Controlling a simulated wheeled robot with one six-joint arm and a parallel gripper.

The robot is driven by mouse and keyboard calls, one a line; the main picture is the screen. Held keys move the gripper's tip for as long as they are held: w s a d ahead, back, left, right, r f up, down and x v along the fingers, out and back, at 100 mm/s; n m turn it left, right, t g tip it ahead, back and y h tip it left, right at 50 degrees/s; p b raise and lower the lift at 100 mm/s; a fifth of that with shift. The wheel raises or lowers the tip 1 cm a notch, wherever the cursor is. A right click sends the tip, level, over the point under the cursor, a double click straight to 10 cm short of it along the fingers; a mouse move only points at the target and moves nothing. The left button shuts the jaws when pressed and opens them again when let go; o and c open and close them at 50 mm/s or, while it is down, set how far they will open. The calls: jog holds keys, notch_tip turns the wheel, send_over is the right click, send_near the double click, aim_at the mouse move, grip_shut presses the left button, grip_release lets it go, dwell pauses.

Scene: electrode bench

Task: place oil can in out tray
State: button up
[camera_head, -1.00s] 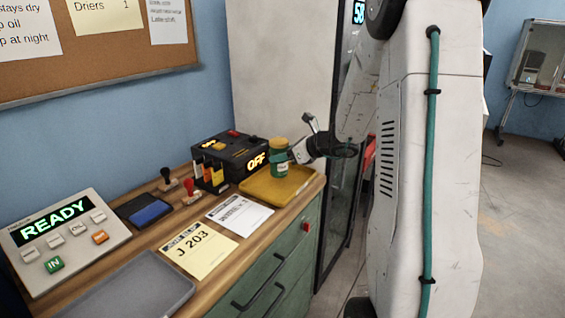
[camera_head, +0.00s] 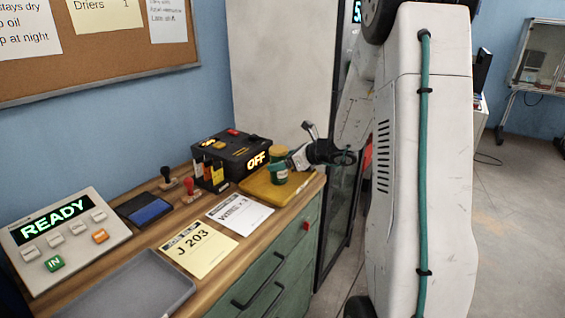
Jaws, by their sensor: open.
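A green can with a yellow lid and a pale label (camera_head: 278,170), which looks like the oil can, is upright over the yellow tray (camera_head: 258,190) at the right end of the bench. Its base appears to rest on the tray. My gripper (camera_head: 289,163) comes in from the right at the can's side and hides part of it. The jaws are open; I cannot tell whether a finger touches the can. A grey tray (camera_head: 135,295) lies empty at the front left. I see no label telling which tray is the out tray.
A black box reading OFF (camera_head: 232,158) stands close behind the yellow tray. Stamps (camera_head: 190,190), a blue ink pad (camera_head: 146,212), paper cards (camera_head: 200,248) and a READY panel (camera_head: 65,240) fill the bench leftward. A tall cabinet (camera_head: 285,75) stands behind.

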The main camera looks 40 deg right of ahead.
jog(key=v, duration=1.2)
jog(key=s+a+r+n+g+y, duration=0.1)
jog(key=s+a+r+n+g, duration=0.15)
jog(key=a+n, duration=0.6)
jog(key=s+a+r+n+g+y, duration=0.2)
jog(key=s+a+n+g, duration=0.25)
jog(key=a, duration=0.65)
jog(key=s+a+n+g+h, duration=0.1)
jog(key=s+a+n+h, duration=0.2)
jog(key=s+n, duration=0.6)
jog(key=s+a+r+n+g+h, duration=0.1)
jog(key=s+a+n+g+h, duration=0.1)
jog(key=s+n+h, duration=0.3)
jog(key=s+a+n, duration=0.1)
jog(key=s+n, duration=0.3)
jog(key=shift+r, duration=0.25)
